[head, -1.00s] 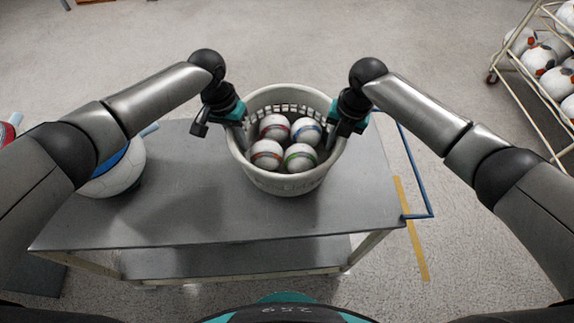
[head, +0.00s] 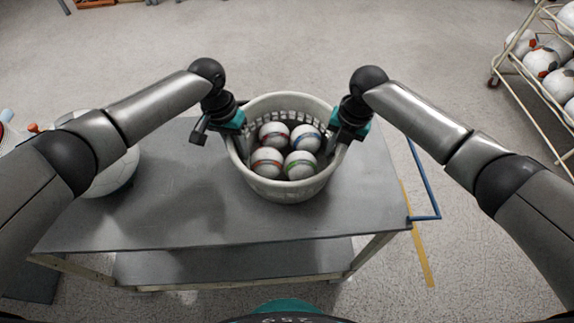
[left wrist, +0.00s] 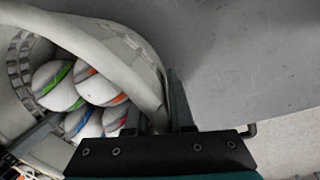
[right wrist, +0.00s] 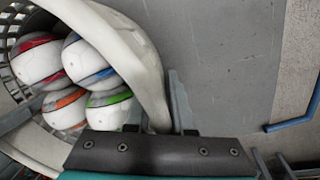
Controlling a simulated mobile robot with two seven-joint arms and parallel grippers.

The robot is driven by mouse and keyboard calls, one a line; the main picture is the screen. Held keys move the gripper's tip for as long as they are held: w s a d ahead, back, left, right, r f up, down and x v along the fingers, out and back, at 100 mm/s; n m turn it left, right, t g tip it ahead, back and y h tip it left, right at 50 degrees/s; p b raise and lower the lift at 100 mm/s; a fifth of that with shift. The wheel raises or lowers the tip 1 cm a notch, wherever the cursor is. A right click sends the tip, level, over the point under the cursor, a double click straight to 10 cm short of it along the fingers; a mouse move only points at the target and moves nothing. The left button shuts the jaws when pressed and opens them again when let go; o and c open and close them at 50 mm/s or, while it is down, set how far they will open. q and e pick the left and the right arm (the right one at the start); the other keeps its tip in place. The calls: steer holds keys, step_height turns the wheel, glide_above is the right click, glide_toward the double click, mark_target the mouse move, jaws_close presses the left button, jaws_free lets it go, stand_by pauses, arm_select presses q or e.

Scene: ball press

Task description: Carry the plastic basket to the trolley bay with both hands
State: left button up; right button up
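The plastic basket (head: 290,187) is pale, round and upright, with several white striped balls (head: 286,150) inside. It is over the middle of a grey metal table; I cannot tell whether its base touches the top. My left gripper (head: 238,138) has the basket's left wall between its fingers, also seen in the left wrist view (left wrist: 155,115). My right gripper (head: 340,142) has the right wall between its fingers, also seen in the right wrist view (right wrist: 158,115). Both look shut on the rim. No trolley bay is clearly identifiable; a yellow floor stripe (head: 422,255) runs right of the table.
The grey table (head: 340,220) has a lower shelf and a blue handle (head: 424,180) at its right end. A wire rack of balls (head: 520,75) stands at the far right.

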arm_select(q)
steer(key=shift+o, duration=1.3)
arm_select(e)
steer(key=shift+o, duration=1.3)
arm_select(q)
steer(key=shift+d, duration=0.1)
arm_select(e)
steer(key=shift+a, duration=0.1)
arm_select(q)
steer(key=shift+r, duration=0.1)
arm_select(e)
steer(key=shift+r, duration=0.15)
arm_select(q)
step_height(320, 180, up, 12)
steer(key=a, duration=0.1)
steer(key=shift+w+a, duration=0.3)
arm_select(e)
step_height(320, 180, up, 12)
steer(key=d, duration=0.1)
steer(key=shift+s+d, duration=0.3)
steer(key=shift+f, duration=0.2)
